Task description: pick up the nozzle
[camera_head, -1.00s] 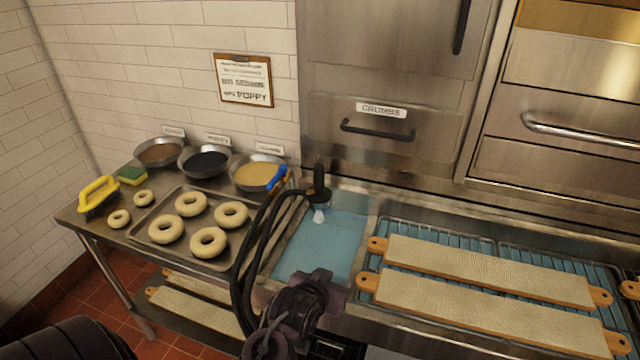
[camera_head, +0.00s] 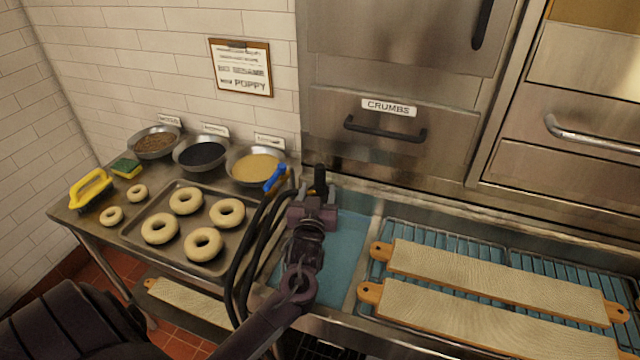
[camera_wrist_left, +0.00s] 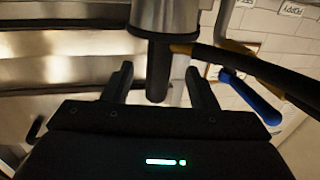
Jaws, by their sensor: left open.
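The nozzle (camera_head: 320,180) is a black upright spray head above the blue water basin, mostly hidden behind my left gripper in the head view. In the left wrist view the nozzle (camera_wrist_left: 158,70) shows as a dark handle below a grey metal collar, standing between the two fingers. My left gripper (camera_head: 313,197) is open around it; the fingers (camera_wrist_left: 160,88) show gaps on both sides of the handle. A black hose (camera_head: 245,250) loops down to the left. My right gripper does not show.
A blue lever (camera_head: 276,177) stands just left of the nozzle. A tray (camera_head: 130,232) of bagels and several bowls (camera_head: 203,155) are on the left. Boards (camera_head: 470,322) lie on racks at the right. A steel wall with a crumbs drawer (camera_head: 380,138) stands behind.

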